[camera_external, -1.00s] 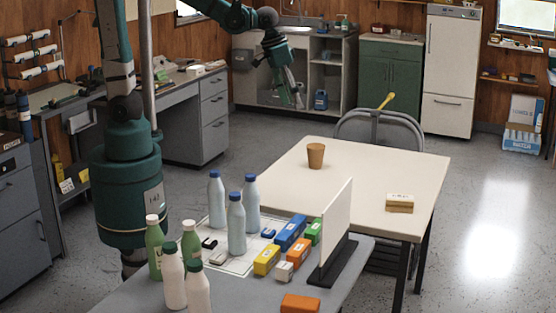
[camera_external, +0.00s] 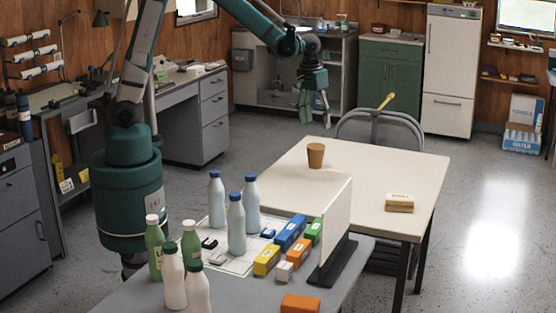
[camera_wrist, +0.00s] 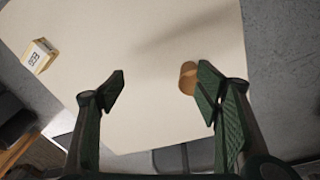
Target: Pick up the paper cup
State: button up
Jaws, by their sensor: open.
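The paper cup (camera_external: 316,155) is brown and stands upright on the far left part of the cream table (camera_external: 345,190). My gripper (camera_external: 315,115) is above the cup in the external view, open and empty, with its fingers pointing down. In the wrist view the cup (camera_wrist: 188,78) shows just left of the right finger, partly hidden by it. The gripper (camera_wrist: 160,85) has its fingers wide apart there, with bare tabletop between them. I cannot tell the exact height between fingers and cup.
A small box (camera_external: 400,203) lies on the table's right side. A grey chair (camera_external: 380,130) stands behind the table. A white upright panel (camera_external: 336,232), bottles (camera_external: 236,222) and coloured boxes (camera_external: 290,233) crowd the nearer grey table. The cream tabletop around the cup is clear.

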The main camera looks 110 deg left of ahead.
aim_at(316, 151)
jog(key=s+a+f+n+g, duration=0.1)
jog(key=s+a+f+n, duration=0.1)
jog(key=a+f, duration=0.8)
jog(key=shift+s+a+n+h+b, duration=0.3)
jog(key=shift+s+a+h+b, duration=0.2)
jog(key=shift+s, duration=0.4)
jog(key=shift+f, duration=1.25)
jog(key=shift+f, duration=0.1)
jog(key=shift+a+f+b, duration=0.1)
jog(key=shift+f+b, duration=0.6)
jog(key=shift+f, duration=1.85)
jog(key=c, duration=0.8)
